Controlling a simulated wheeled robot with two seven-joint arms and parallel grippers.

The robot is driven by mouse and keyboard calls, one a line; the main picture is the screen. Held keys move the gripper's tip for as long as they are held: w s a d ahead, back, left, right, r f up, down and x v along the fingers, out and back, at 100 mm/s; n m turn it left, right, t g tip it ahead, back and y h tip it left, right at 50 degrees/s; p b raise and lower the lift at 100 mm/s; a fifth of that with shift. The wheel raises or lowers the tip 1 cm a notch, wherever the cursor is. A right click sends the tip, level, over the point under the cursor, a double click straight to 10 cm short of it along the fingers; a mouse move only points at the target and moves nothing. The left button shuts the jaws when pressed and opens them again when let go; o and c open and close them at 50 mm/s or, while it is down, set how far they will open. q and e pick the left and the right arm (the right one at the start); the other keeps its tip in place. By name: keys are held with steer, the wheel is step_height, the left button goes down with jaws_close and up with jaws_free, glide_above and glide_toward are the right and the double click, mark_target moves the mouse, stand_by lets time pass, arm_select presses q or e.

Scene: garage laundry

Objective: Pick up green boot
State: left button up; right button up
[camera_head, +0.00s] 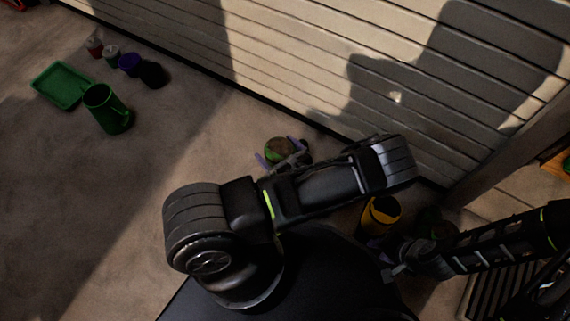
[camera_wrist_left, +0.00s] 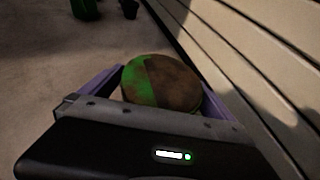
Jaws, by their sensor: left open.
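A round, flat-topped green and brown object (camera_head: 280,150) stands on the floor near the slatted wall. In the left wrist view this object (camera_wrist_left: 160,84) sits between the purple fingers of my left gripper (camera_wrist_left: 165,90). My left gripper (camera_head: 282,156) is open around it, with a finger on either side. I cannot tell whether the fingers touch it, or whether it is the boot, as only its top shows clearly. A green upright vessel-like thing (camera_head: 106,110) stands at the far left. My right gripper (camera_head: 402,268) is at the lower right, its fingers unclear.
A green tray (camera_head: 62,86) lies at the upper left, near several small containers, one of them purple (camera_head: 130,64). A yellow and black object (camera_head: 379,216) stands between my arms. The slatted wall (camera_head: 300,60) bounds the right side.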

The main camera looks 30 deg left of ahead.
arm_select(q)
steer(key=shift+c, duration=0.4)
steer(key=c, duration=2.1)
steer(key=shift+r, duration=0.2)
step_height(320, 180, up, 10)
steer(key=p, duration=0.4)
steer(key=shift+f+p, duration=0.1)
steer(key=shift+p, duration=0.2)
